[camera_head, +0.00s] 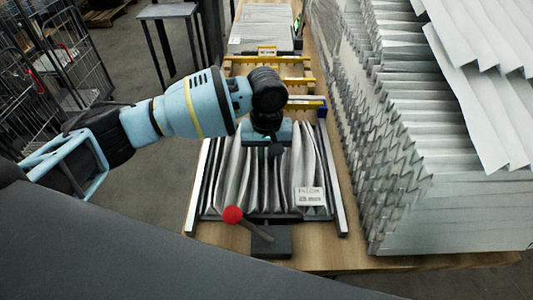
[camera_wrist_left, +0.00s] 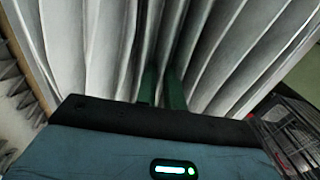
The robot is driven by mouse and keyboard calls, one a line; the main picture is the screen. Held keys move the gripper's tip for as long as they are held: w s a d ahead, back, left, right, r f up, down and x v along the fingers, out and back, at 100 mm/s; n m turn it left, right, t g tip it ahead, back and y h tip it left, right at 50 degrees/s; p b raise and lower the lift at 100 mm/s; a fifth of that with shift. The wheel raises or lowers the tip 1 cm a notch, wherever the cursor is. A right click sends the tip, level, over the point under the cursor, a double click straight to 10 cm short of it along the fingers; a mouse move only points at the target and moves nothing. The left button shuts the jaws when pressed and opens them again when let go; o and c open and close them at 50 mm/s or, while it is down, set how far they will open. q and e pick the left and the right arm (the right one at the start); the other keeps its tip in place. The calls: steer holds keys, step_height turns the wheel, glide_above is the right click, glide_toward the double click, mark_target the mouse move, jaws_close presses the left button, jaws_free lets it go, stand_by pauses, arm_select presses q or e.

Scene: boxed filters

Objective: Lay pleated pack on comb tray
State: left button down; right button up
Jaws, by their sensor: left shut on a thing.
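The pleated pack (camera_head: 232,180) is a row of white, upright folds with a small printed label near its right front corner. It lies between the two pale side rails of the comb tray (camera_head: 335,180), at the tray's place on the wooden bench. I cannot tell whether the pack rests fully on the tray. My left gripper (camera_head: 272,150) points down at the far middle of the pack and is shut on it. In the left wrist view the pleats of the pack (camera_wrist_left: 90,45) fill the frame, with the dark green fingers (camera_wrist_left: 162,88) between folds. My right gripper is not in view.
A red-knobbed lever (camera_head: 232,214) on a dark base stands at the tray's front. A tall stack of pleated sheets (camera_head: 400,170) crowds the right. Yellow-and-black frames (camera_head: 268,70) and flat white sheets (camera_head: 263,25) lie behind. A stool (camera_head: 168,12) and wire carts stand left.

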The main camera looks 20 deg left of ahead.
mark_target(266, 157)
arm_select(q)
steer(key=c, duration=1.8)
jaws_free()
steer(key=shift+r, duration=2.25)
steer(key=o, duration=0.6)
steer(key=shift+c, duration=0.2)
